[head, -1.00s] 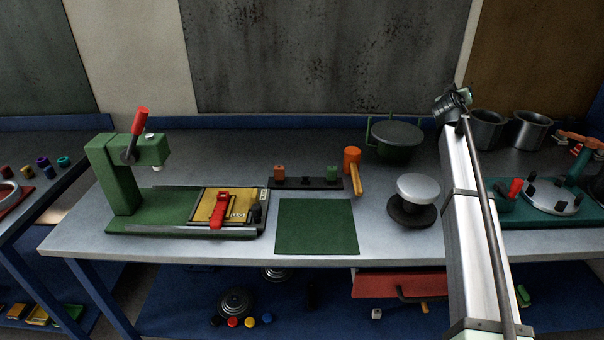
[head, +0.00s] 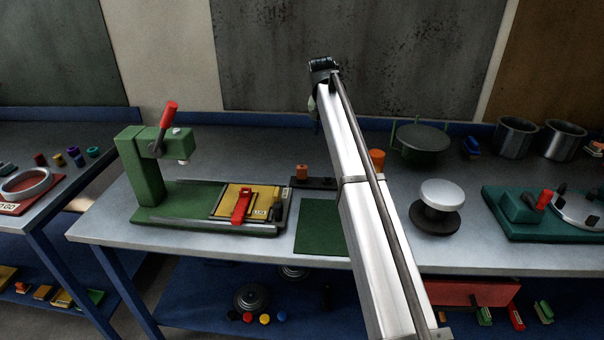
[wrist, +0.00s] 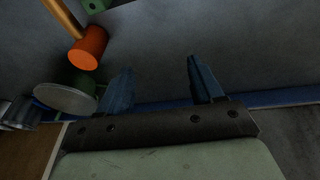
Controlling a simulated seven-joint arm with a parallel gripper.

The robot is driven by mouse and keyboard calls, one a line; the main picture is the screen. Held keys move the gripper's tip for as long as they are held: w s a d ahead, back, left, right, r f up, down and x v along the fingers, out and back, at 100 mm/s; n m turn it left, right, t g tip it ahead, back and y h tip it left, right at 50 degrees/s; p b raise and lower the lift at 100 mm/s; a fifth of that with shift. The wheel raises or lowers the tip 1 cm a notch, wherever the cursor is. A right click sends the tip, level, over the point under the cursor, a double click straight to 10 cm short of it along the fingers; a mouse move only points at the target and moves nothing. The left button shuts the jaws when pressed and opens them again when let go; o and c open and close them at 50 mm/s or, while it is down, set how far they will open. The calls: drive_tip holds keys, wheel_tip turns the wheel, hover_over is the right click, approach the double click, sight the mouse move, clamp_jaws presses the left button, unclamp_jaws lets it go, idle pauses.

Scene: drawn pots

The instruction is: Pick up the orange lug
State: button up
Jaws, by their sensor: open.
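The orange lug (head: 302,171) is a small orange block standing near the left end of a black rail (head: 312,183), in the head view behind the green mat. The wrist view does not show it. My gripper (wrist: 163,84) is open and empty in the wrist view, its two blue fingers apart over the bench's back part. In the head view my arm rises across the bench right of the lug. A green block on the rail's other end (wrist: 96,4) shows at the wrist view's top edge; my arm hides it in the head view.
A green press (head: 143,170) with a yellow plate is left of the lug. A green mat (head: 318,226) lies in front. A grey-topped knob (head: 442,195) stands right.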

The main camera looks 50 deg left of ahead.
sight(302, 166)
drive_tip(key=s+a+n+g+h, duration=0.1)
drive_tip(key=s+a+g, duration=0.15)
drive_tip(key=s, duration=0.55)
drive_tip(key=shift+g, duration=0.25)
drive_tip(key=f, duration=0.9)
drive_tip(key=shift+s+d+f, duration=0.1)
drive_tip(key=shift+s+d, duration=0.1)
drive_tip(key=shift+s, duration=0.05)
drive_tip(key=shift+s+d+f, duration=0.1)
drive_tip(key=shift+f, duration=1.2)
drive_tip(key=shift+s+d+f, duration=0.1)
drive_tip(key=shift+f, duration=1.15)
drive_tip(key=shift+a, duration=0.1)
drive_tip(key=c, duration=1)
